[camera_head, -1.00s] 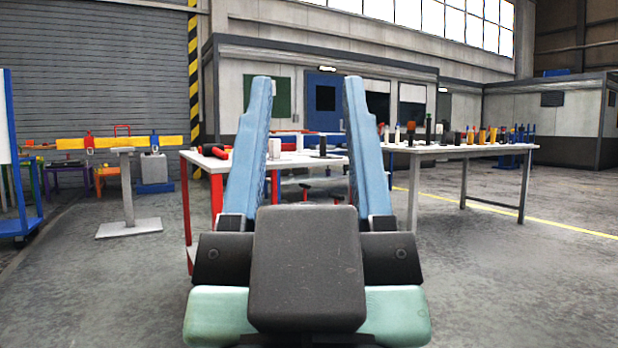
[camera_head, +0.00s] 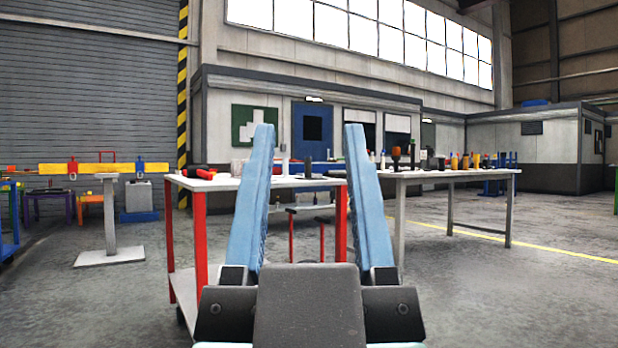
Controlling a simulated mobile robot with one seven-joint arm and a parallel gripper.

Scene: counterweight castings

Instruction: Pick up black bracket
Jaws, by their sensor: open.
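My gripper (camera_head: 310,150) is in the middle of the view, its two blue fingers spread wide apart and nothing between them. Beyond it stands a white-topped table with red legs (camera_head: 200,235), carrying several small items. I cannot make out a black bracket for certain. A small dark upright item (camera_head: 308,167) shows on that table, seen between the fingers, too small to identify. The gripper hides parts of the table.
A longer white table (camera_head: 480,172) at the right carries several bottles and tools. A grey pedestal (camera_head: 110,220) with a yellow beam (camera_head: 125,168) stands at left. A blue-framed stand (camera_head: 8,220) is at the left edge. Concrete floor (camera_head: 520,290) at right is open.

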